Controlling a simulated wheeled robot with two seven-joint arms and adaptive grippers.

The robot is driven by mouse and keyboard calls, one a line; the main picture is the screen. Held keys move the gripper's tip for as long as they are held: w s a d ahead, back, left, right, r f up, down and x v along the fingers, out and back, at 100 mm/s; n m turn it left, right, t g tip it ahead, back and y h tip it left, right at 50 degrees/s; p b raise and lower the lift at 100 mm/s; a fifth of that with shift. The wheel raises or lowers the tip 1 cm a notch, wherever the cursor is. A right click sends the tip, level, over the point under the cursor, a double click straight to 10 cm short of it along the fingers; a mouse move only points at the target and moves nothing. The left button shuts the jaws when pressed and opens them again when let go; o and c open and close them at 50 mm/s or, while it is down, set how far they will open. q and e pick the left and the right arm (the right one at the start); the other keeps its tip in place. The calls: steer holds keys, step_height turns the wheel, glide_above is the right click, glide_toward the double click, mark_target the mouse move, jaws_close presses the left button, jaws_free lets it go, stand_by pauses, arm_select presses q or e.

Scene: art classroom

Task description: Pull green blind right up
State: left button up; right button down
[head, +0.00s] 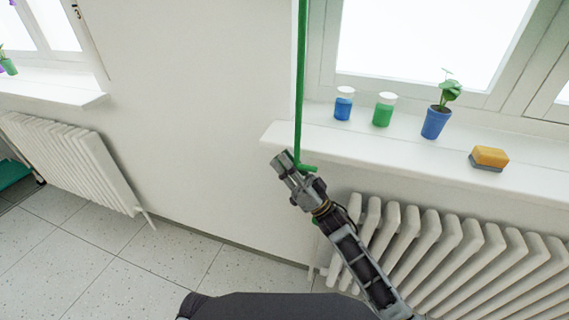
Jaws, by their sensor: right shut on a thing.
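A thin green rod or cord (300,80), part of the green blind's control, hangs down in front of the white window frame's left side. Its lower end bends to the right into a short handle (309,168). My right gripper (291,166) is at this lower end, just below the window sill's left corner, and is shut on it. The exact contact is partly hidden by the fingers. The blind's cloth does not show; the window panes in view are bare. My left gripper is not in the view.
The window sill (400,155) holds a blue jar (343,106), a green jar (383,112), a plant in a blue pot (435,124) and a yellow sponge (489,157). A white radiator (450,255) stands below. Another radiator (75,160) is at the left, with open floor between.

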steer(key=shift+r, duration=0.25)
steer(key=c, duration=1.5)
jaws_free()
steer(key=shift+o, duration=0.2)
steer(key=shift+f, duration=0.25)
